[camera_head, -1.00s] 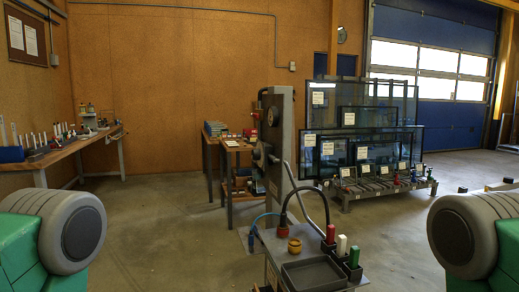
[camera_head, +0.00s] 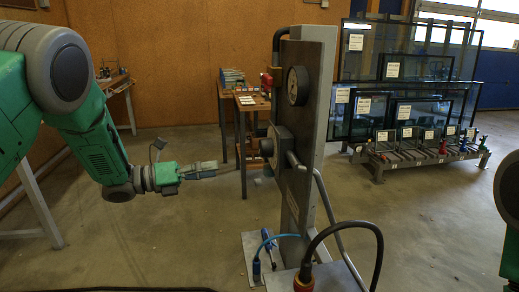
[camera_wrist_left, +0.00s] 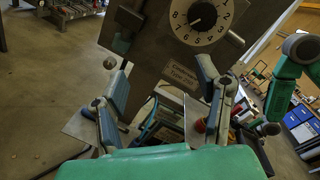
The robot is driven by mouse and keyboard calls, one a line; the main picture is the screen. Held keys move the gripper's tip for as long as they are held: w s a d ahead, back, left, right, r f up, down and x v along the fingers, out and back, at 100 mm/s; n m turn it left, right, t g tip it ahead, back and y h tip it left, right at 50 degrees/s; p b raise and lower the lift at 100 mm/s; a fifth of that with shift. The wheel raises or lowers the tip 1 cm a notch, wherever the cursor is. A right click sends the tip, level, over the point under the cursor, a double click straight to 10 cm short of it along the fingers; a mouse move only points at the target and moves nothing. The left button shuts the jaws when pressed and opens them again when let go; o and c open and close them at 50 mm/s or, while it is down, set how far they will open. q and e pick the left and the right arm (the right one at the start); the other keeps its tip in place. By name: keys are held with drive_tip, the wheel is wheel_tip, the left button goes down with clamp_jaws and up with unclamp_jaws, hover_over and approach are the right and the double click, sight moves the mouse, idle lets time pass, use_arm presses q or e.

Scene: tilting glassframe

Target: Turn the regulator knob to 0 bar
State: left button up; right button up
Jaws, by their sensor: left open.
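The regulator knob (camera_head: 267,147) appears to be the grey round piece on the left side of the upright metal column. A dark round gauge (camera_head: 297,86) sits above it. In the left wrist view, a numbered dial (camera_wrist_left: 198,19) with a white ring and dark centre is at the top; I cannot tell whether it is the knob's scale or the gauge, nor its exact reading. My left gripper (camera_head: 212,170) points right, left of the column and apart from the knob. Its open, empty fingers (camera_wrist_left: 162,85) show in the wrist view.
A small wooden table (camera_head: 250,103) is behind. Glass panes (camera_head: 410,100) stand on a rack at right.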

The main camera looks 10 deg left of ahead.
sight(260, 146)
use_arm(q)
wheel_tip(260, 146, up, 6)
drive_tip(key=s+m+g+h, duration=0.1)
drive_tip(key=m+g+h, duration=0.15)
drive_tip(key=m, duration=0.55)
drive_tip(key=shift+g+y, duration=0.35)
drive_tip(key=shift+g, duration=0.1)
drive_tip(key=x, duration=1.3)
drive_tip(key=shift+d+p, duration=0.15)
drive_tip(key=shift+p, duration=0.2)
drive_tip(key=shift+a, duration=0.35)
drive_tip(key=shift+s, duration=0.1)
drive_tip(key=c, duration=1.1)
drive_tip(key=shift+d+r, duration=0.1)
drive_tip(key=shift+c, duration=0.2)
